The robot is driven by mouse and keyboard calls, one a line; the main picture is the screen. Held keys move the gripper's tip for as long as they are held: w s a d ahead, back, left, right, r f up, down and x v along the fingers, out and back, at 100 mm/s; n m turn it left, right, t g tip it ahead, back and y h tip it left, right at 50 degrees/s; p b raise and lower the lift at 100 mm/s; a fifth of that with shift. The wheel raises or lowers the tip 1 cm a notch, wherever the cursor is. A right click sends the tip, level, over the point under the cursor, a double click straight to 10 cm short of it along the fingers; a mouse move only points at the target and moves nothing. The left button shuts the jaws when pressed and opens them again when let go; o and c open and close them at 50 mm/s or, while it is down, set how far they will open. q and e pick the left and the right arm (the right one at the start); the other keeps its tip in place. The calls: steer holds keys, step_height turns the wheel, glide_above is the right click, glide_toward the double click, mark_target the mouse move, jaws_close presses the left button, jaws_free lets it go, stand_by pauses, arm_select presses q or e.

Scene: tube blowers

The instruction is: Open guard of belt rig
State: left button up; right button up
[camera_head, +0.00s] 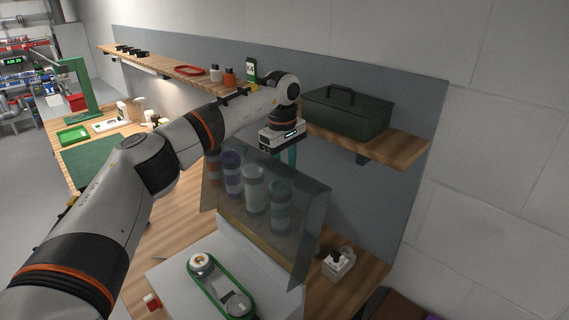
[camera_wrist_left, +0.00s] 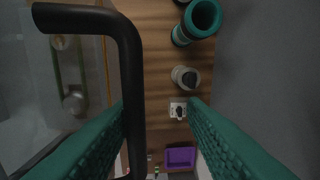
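The belt rig (camera_head: 168,280) has a pale base and a green belt (camera_head: 236,284) looped around two pulleys. Its clear guard (camera_head: 285,245) stands steeply tilted up behind the belt, which is uncovered in the head view. My left gripper (camera_head: 289,158) is at the guard's upper edge, its teal fingers partly hidden by the guard and wrist. In the left wrist view the fingers are apart, and the black guard handle (camera_wrist_left: 131,90) runs close along the inner side of the left finger. I cannot tell whether they touch. My right gripper is not in view.
Several coloured tubes (camera_head: 254,190) stand behind the guard. A wooden shelf (camera_head: 410,150) holds a dark green toolbox (camera_head: 347,114) close to my left wrist. A small white switch box (camera_head: 338,265) sits right of the rig, and a purple tray (camera_wrist_left: 180,157) shows in the wrist view.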

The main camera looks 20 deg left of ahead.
arm_select(q)
steer(key=shift+r, duration=0.2)
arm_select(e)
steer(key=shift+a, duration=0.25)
